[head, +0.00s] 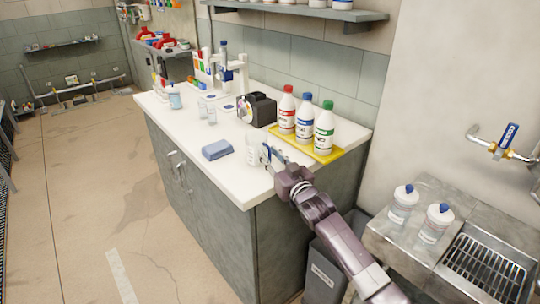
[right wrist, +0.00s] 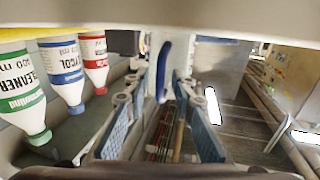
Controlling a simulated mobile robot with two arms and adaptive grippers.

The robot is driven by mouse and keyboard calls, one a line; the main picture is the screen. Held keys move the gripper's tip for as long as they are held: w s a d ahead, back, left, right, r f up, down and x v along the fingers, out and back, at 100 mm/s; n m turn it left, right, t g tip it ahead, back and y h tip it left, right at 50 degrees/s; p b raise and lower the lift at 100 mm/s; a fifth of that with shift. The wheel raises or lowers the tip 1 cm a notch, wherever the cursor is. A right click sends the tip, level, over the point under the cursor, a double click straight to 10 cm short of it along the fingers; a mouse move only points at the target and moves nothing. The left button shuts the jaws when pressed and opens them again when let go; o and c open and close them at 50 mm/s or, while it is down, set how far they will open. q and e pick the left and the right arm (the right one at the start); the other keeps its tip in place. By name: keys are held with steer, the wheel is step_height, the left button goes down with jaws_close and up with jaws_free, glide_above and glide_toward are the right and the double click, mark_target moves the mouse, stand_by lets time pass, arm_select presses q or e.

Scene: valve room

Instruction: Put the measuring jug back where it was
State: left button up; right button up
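The measuring jug (head: 252,149) is a small clear vessel standing on the white counter, near its front right end. My right gripper (head: 268,156) is just to the right of it, reaching in from the lower right. In the right wrist view a curved blue handle (right wrist: 163,68) shows between the two finger pads of my right gripper (right wrist: 162,88). The fingers look apart, with gaps on both sides of the handle. The jug's body is hard to make out in that view. My left gripper is not in view.
Bottles with red (head: 286,110), blue (head: 305,118) and green (head: 324,128) caps stand on a yellow tray (head: 326,157) behind the gripper. A folded blue cloth (head: 217,150) lies left of the jug. Two lidded jars (head: 403,204) stand by the sink (head: 488,262).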

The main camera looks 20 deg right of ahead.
steer(key=shift+r, duration=0.25)
steer(key=shift+s+f, duration=0.2)
steer(key=shift+s, duration=0.1)
steer(key=s+d, duration=0.1)
steer(key=s, duration=1)
steer(key=shift+s+d+b, duration=0.15)
steer(key=shift+d+b, duration=0.05)
steer(key=shift+b, duration=0.1)
